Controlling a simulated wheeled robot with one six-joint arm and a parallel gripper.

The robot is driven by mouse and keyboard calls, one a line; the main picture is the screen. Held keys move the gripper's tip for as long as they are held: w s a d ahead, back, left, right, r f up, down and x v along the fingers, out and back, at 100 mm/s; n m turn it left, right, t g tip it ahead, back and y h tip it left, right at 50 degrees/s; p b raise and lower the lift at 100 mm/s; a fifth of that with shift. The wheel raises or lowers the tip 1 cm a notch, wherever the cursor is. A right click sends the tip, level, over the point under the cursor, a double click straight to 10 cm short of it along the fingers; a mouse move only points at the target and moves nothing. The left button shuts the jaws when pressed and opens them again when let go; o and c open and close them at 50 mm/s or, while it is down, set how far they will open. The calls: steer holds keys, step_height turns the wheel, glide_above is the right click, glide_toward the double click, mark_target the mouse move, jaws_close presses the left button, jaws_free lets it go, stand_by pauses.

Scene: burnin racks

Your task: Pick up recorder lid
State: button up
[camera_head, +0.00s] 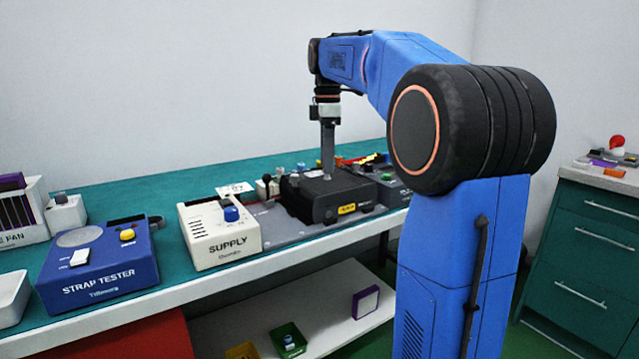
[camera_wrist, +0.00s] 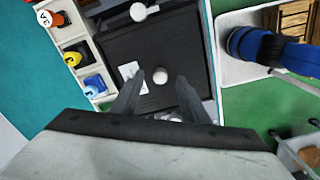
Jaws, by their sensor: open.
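The recorder lid (camera_wrist: 180,45) is a dark, flat panel in the wrist view, with one pale round knob (camera_wrist: 160,76) near its middle and another (camera_wrist: 138,12) farther up. In the head view the recorder is a black box (camera_head: 322,212) with a yellow label on its front, on the bench. My gripper (camera_wrist: 160,79) is open, its two fingers on either side of the nearer knob. In the head view my gripper (camera_head: 328,174) points down at the top of the black box. I cannot tell whether the fingers touch the knob or lid.
A white SUPPLY unit (camera_head: 222,243) stands left of the recorder, and a blue STRAP TESTER (camera_head: 101,264) farther left. A dark unit with a green knob (camera_head: 393,189) stands close on the right.

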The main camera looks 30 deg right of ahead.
steer(key=shift+f, duration=0.65)
jaws_close()
